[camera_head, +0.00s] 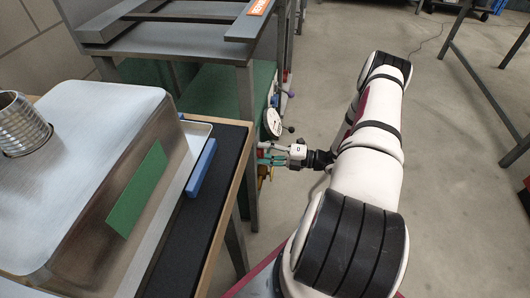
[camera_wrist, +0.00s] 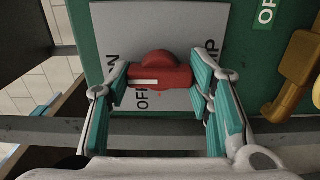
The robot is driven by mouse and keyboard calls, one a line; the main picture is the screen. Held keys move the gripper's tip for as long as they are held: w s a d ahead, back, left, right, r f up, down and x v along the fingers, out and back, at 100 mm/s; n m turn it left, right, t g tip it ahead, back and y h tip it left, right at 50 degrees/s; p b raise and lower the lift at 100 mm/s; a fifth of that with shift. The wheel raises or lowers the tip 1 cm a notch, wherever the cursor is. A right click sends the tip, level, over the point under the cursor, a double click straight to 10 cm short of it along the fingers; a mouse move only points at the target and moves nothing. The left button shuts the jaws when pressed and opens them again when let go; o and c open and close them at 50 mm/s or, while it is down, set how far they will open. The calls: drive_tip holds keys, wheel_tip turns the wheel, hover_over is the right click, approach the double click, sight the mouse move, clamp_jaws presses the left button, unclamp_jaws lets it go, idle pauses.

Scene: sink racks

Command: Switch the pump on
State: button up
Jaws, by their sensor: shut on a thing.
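The red pump switch (camera_wrist: 160,80) is a knob with a white mark on its left part, lying crosswise in the wrist view. It sits on a grey label plate (camera_wrist: 165,25) with sideways lettering; parts of "ON", "OFF" and "PUMP" show, partly covered by the fingers. My gripper (camera_wrist: 162,77) is shut on the knob, one teal-padded finger at each end. The white mark is nearer the "OFF" lettering and the left finger. In the head view my gripper (camera_head: 272,154) reaches left to the panel under the grey rack; the knob is hidden there.
A brass-coloured fitting (camera_wrist: 292,75) is close to the right finger in the wrist view. A round white gauge (camera_head: 272,123) is just above my gripper in the head view. Open floor lies right.

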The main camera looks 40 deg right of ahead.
idle(0.5)
drive_tip(key=o, duration=1.2)
drive_tip(key=v, duration=1.2)
drive_tip(key=shift+d, duration=0.1)
